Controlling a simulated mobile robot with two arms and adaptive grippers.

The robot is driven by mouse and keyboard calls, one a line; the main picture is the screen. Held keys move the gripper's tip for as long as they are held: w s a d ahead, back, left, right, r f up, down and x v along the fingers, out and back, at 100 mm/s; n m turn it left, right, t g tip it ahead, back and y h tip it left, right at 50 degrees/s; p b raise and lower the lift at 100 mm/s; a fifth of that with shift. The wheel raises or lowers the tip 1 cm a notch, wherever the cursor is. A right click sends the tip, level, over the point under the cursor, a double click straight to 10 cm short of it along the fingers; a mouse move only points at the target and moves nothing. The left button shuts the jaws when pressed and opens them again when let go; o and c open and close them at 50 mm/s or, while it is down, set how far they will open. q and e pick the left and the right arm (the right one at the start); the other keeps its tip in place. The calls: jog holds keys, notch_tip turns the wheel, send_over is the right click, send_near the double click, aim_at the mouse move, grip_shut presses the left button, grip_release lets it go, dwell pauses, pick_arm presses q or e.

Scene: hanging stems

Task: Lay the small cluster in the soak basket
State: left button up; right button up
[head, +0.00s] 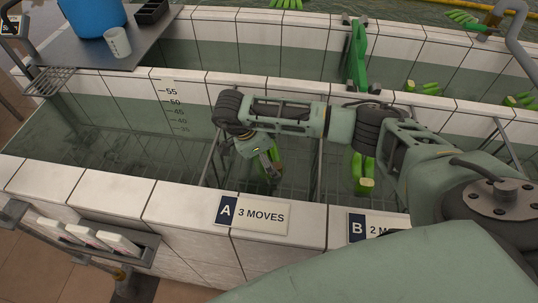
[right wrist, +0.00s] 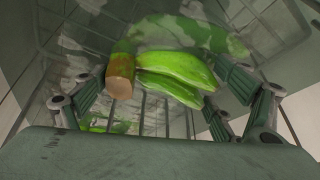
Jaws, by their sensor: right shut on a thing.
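The small cluster (right wrist: 175,75) of green fruit with a brown cut stem shows between the fingers of my right gripper (right wrist: 160,90) in the right wrist view. In the head view my right gripper (head: 270,170) points down inside the wire basket (head: 207,160) behind sign A (head: 250,215). It is shut on the cluster, which is mostly hidden there by the gripper. Wire bars show behind the cluster in the wrist view; I cannot tell whether it touches them. My left gripper is not in view.
Green fruit (head: 364,172) lies behind sign B (head: 375,226), partly behind my right arm. The tiled front wall (head: 180,212) is close. A metal table with a blue drum (head: 93,14) and a cup (head: 117,42) stands at the back left.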

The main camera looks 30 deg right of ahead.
jog(key=shift+f, duration=0.3)
jog(key=o, duration=1.2)
jog(key=d+p+v, duration=0.1)
jog(key=p+v, duration=0.2)
jog(key=v, duration=0.5)
jog(key=d+r+p+v, duration=0.1)
jog(key=d+p+v, duration=0.1)
jog(key=v, duration=0.7)
jog(key=d+r+p+v, duration=0.1)
jog(key=d+p+v, duration=0.1)
jog(key=p+v, duration=0.3)
jog(key=shift+v, duration=1.8)
jog(key=shift+s+d, duration=0.2)
